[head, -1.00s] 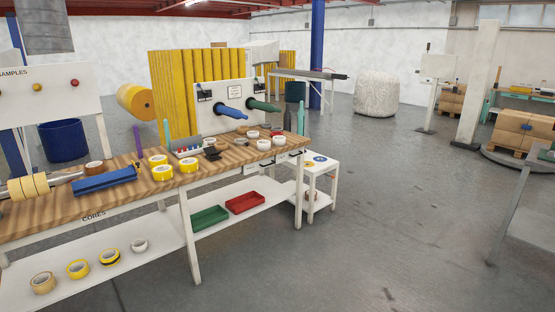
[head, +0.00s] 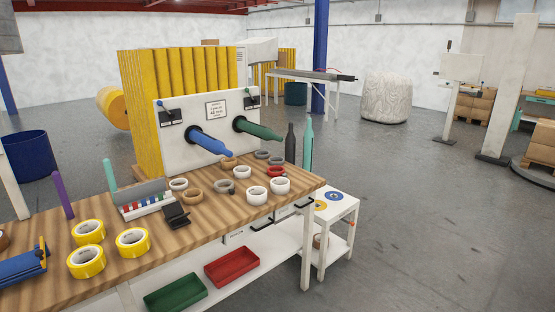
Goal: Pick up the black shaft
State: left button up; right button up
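A black shaft (head: 290,145) stands upright at the far right end of the wooden workbench (head: 225,215), just left of a teal shaft (head: 308,146). It looks bottle-shaped, with a narrow top. Its foot is partly hidden behind the bench edge and the items there. A blue shaft (head: 210,141) and a green shaft (head: 259,129) stick out from the white panel (head: 175,148) to its left. Neither of my grippers shows in the head view.
Several tape rolls lie on the bench, such as a yellow one (head: 133,241) and a white one (head: 280,185). A small white table (head: 342,210) stands at the bench's right end. Red (head: 232,266) and green (head: 175,292) trays sit on the lower shelf.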

aim_at(290, 140)
jog(key=i+z, duration=0.1)
jog(key=i, duration=0.7)
jog(key=i+j, duration=0.15)
jog(key=i, duration=0.7)
jog(key=z, duration=0.05)
